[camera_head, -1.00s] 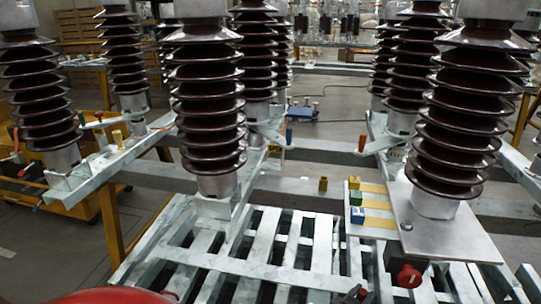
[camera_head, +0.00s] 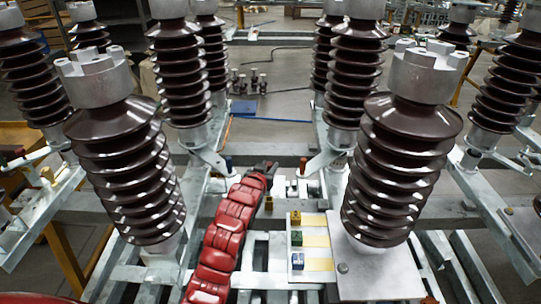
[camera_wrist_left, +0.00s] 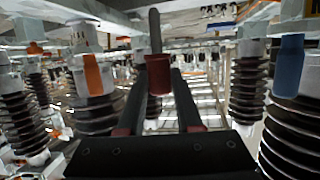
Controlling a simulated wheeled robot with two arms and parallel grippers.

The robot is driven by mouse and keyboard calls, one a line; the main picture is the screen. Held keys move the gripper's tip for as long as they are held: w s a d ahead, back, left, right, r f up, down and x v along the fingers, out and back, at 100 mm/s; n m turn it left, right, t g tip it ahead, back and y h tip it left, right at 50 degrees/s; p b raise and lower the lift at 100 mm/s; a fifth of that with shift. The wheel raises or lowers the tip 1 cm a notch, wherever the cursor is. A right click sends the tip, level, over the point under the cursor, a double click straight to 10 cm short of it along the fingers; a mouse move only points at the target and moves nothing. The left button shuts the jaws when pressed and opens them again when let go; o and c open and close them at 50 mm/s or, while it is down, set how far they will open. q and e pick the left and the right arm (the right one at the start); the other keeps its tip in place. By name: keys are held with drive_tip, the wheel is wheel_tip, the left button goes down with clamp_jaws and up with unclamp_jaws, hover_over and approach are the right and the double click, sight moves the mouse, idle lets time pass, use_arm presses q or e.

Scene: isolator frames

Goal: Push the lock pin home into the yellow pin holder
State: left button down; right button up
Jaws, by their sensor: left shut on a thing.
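My left gripper (camera_head: 266,166), at the end of the red arm, is over the cross beam between the two middle insulator rows. In the left wrist view it (camera_wrist_left: 160,85) is shut on a pin (camera_wrist_left: 158,78) with a dark red grip and a grey rod that points up in the picture. In the head view the pin is too small to make out. A small yellow block (camera_head: 296,218) sits on the plate at right, nearer than the gripper. I cannot tell which is the holder. My right gripper is not in view.
Ribbed brown insulators (camera_head: 125,175) stand on both sides of the arm, with another (camera_head: 400,165) close at right. A blue peg (camera_head: 228,162) is left of the gripper. Slatted metal frames lie below.

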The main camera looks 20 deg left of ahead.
use_arm(q)
drive_tip(key=shift+s, duration=0.2)
drive_tip(key=shift+f+b, duration=0.35)
drive_tip(key=shift+f, duration=0.15)
drive_tip(key=shift+f+b, duration=1)
drive_tip(key=shift+f, duration=1.45)
drive_tip(key=shift+f+b, duration=1.4)
drive_tip(key=shift+f, duration=1.25)
drive_tip(key=c, duration=0.5)
unclamp_jaws()
